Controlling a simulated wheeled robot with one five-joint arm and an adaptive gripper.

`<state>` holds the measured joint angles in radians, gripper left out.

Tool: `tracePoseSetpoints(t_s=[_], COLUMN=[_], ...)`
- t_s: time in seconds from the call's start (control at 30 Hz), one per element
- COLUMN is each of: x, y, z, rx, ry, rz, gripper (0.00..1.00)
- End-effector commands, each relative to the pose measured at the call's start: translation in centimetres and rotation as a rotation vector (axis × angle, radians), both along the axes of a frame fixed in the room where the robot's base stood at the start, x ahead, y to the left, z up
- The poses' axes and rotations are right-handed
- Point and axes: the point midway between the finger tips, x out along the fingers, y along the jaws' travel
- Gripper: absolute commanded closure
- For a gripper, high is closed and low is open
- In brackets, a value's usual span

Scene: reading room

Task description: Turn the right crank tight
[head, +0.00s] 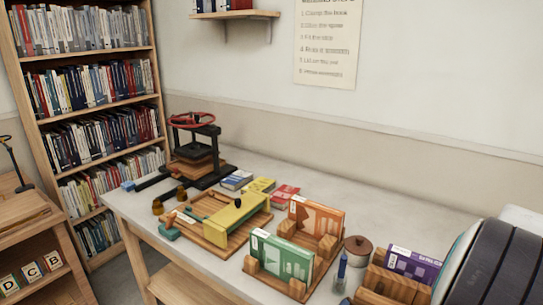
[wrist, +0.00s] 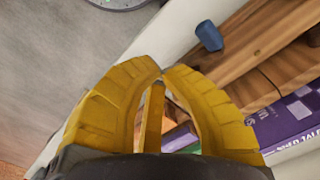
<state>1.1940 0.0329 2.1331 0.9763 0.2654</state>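I cannot make out with certainty which part is the right crank. A wooden board (head: 237,240) with a long yellow block (head: 238,212) lies mid-table, with small teal parts (head: 168,230) at its left. A black press (head: 208,165) with a red handwheel (head: 192,119) stands at the back left.
The purple book also shows in the head view (head: 413,263). A green book (head: 282,259) and an orange book (head: 318,217) stand in wooden holders. A blue bottle-like thing (head: 342,268) and a round brown pot (head: 358,250) are near. Bare table lies along the back wall.

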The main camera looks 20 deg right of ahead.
Motion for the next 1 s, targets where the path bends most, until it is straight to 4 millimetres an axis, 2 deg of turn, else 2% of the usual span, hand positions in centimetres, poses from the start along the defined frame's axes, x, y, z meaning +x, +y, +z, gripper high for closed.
tracePoseSetpoints(t_s=[0.03,0.6,0.73,1.0], x=[0.0,0.0,0.0,0.0], y=[0.0,0.0,0.0,0.0], z=[0.9,5.8,6.4,6.3], rx=[-0.001,-0.002,-0.001,-0.001], ry=[0.000,-0.001,0.000,0.000], rz=[0.000,0.000,0.000,0.000], gripper=[1.00,1.00,1.00,1.00])
